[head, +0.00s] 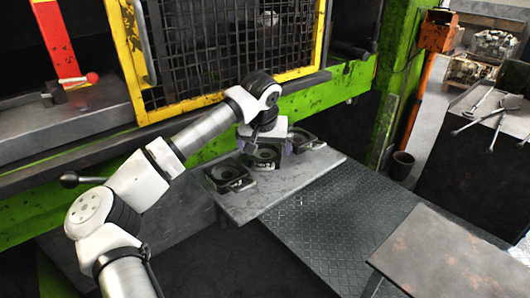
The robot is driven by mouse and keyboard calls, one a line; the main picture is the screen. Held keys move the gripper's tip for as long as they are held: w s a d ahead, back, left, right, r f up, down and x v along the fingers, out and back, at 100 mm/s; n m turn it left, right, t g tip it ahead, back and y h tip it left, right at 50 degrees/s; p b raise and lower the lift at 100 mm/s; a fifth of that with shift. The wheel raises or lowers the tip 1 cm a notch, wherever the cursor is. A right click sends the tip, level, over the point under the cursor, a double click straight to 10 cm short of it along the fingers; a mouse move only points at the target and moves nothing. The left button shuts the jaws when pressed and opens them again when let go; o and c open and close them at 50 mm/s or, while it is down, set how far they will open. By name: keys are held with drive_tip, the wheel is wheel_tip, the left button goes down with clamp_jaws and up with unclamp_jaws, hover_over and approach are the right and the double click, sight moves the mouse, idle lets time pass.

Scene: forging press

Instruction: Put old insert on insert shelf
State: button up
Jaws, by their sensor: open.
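Three dark, square inserts with round recesses sit in a row on the grey metal shelf (262,201) in front of the press. One is the left insert (229,177), one the middle insert (264,157), and one the right insert (304,141). I cannot tell by looks which is the old one. My gripper (264,147) is low over the shelf at the middle insert, with its fingers apart, one toward each side of it. The fingertips are small and partly hidden, so contact is unclear. The middle insert appears to rest on the shelf.
The green press frame (345,86) and yellow mesh guard (215,52) stand close behind the shelf. A tread-plate surface (345,215) lies to the right, with a bare metal table (440,260) in front. A bench with tools (490,115) stands at far right.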

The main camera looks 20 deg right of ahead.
drive_tip(key=b+v, duration=0.1)
drive_tip(key=v, duration=0.8)
drive_tip(key=shift+s+r, duration=0.2)
drive_tip(key=shift+r, duration=0.15)
